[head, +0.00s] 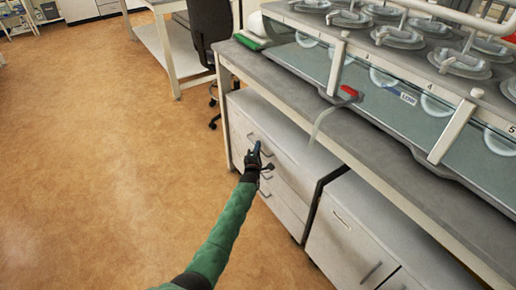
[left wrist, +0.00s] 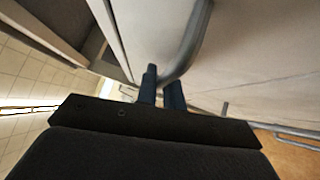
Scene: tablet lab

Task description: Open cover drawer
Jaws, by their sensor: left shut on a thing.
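A white drawer cabinet (head: 290,168) with several stacked drawers and grey bar handles stands under the workbench. My left gripper (head: 257,148) reaches the front of its upper drawers. In the left wrist view, my left gripper (left wrist: 162,88) has its two dark fingers shut on a curved grey metal handle (left wrist: 197,32), with the pale drawer front (left wrist: 255,50) beside it. The gripper hides part of the handle, and I cannot tell exactly which drawer it belongs to. The drawer fronts look about flush. My right gripper is not in view.
The grey workbench (head: 393,172) overhangs the cabinet and carries a glass-sided tank with several vessels (head: 390,85). A second white cabinet (head: 350,235) stands to the right. A dark chair (head: 210,35) is behind. The brown floor (head: 110,150) at left is clear.

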